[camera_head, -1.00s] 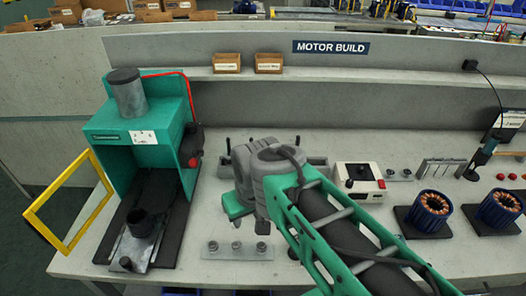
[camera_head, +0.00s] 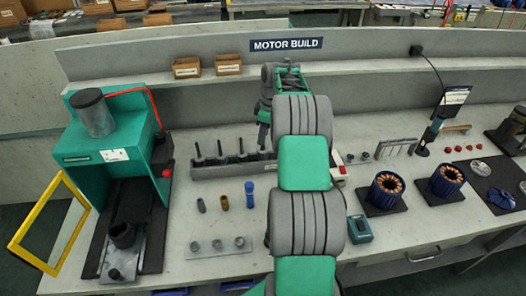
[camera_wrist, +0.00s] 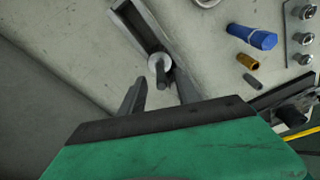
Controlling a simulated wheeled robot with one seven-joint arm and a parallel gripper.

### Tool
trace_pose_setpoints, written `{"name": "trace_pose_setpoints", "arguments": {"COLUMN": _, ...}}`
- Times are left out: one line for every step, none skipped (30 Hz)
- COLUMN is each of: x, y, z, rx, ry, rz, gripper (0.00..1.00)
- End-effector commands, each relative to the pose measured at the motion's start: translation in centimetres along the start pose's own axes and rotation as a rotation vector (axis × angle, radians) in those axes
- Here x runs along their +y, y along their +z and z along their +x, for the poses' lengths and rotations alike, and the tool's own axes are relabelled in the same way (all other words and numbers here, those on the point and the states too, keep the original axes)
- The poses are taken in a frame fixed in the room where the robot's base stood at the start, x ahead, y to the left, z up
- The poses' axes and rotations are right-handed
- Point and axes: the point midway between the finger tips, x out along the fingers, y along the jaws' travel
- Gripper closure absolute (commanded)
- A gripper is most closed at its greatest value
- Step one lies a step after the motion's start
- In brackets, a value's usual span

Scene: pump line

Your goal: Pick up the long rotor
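In the head view a dark grey rack (camera_head: 222,170) on the bench holds several upright rotors (camera_head: 219,151) with thin shafts. I cannot tell from their visible parts which one is the long rotor. In the wrist view one rotor (camera_wrist: 160,66) stands in the end of the rack (camera_wrist: 137,22), its pale round top and dark shaft showing. My gripper (camera_wrist: 161,92) is open, with one finger on each side of that rotor and a gap on both sides.
A plate with metal rings (camera_head: 217,246) lies nearer. A green press (camera_head: 115,140) stands left; two wound stators (camera_head: 385,190) stand right.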

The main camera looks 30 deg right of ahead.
Motion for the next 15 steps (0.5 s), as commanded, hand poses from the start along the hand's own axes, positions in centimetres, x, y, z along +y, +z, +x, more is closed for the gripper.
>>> {"name": "trace_pose_setpoints", "arguments": {"x": -0.2, "y": -0.1, "z": 0.5, "rx": -0.001, "ry": -0.005, "rz": 0.0, "gripper": 0.61}}
{"name": "trace_pose_setpoints", "arguments": {"x": -0.3, "y": -0.1, "z": 1.1, "rx": -0.002, "ry": -0.006, "rz": 0.0, "gripper": 0.61}}
{"name": "trace_pose_setpoints", "arguments": {"x": -0.3, "y": -0.1, "z": 2.0, "rx": -0.001, "ry": -0.006, "rz": 0.001, "gripper": 0.61}}
{"name": "trace_pose_setpoints", "arguments": {"x": -0.3, "y": -0.1, "z": 2.5, "rx": -0.001, "ry": -0.004, "rz": 0.001, "gripper": 0.61}}
{"name": "trace_pose_setpoints", "arguments": {"x": -0.2, "y": -0.1, "z": 2.9, "rx": 0.0, "ry": -0.002, "rz": 0.002, "gripper": 0.61}}
{"name": "trace_pose_setpoints", "arguments": {"x": -0.2, "y": -0.1, "z": 3.3, "rx": 0.0, "ry": -0.002, "rz": 0.001, "gripper": 0.61}}
{"name": "trace_pose_setpoints", "arguments": {"x": -0.2, "y": -0.1, "z": 3.5, "rx": 0.0, "ry": -0.001, "rz": 0.001, "gripper": 0.61}}
{"name": "trace_pose_setpoints", "arguments": {"x": -0.2, "y": -0.1, "z": 3.7, "rx": 0.0, "ry": 0.0, "rz": 0.0, "gripper": 0.61}}
{"name": "trace_pose_setpoints", "arguments": {"x": -0.2, "y": -0.1, "z": 3.8, "rx": 0.0, "ry": 0.001, "rz": 0.001, "gripper": 0.61}}
{"name": "trace_pose_setpoints", "arguments": {"x": -0.2, "y": -0.1, "z": 3.8, "rx": 0.001, "ry": 0.001, "rz": 0.001, "gripper": 0.61}}
{"name": "trace_pose_setpoints", "arguments": {"x": -0.2, "y": -0.1, "z": 3.8, "rx": 0.001, "ry": 0.001, "rz": 0.001, "gripper": 0.61}}
{"name": "trace_pose_setpoints", "arguments": {"x": -0.2, "y": -0.1, "z": 3.8, "rx": 0.0, "ry": 0.001, "rz": 0.001, "gripper": 0.61}}
{"name": "trace_pose_setpoints", "arguments": {"x": -0.2, "y": -0.1, "z": 3.8, "rx": 0.0, "ry": 0.001, "rz": 0.001, "gripper": 0.61}}
{"name": "trace_pose_setpoints", "arguments": {"x": -0.2, "y": -0.1, "z": 3.8, "rx": 0.0, "ry": 0.001, "rz": 0.001, "gripper": 0.63}}
{"name": "trace_pose_setpoints", "arguments": {"x": -0.2, "y": -0.1, "z": 3.8, "rx": 0.0, "ry": 0.001, "rz": 0.0, "gripper": 0.66}}
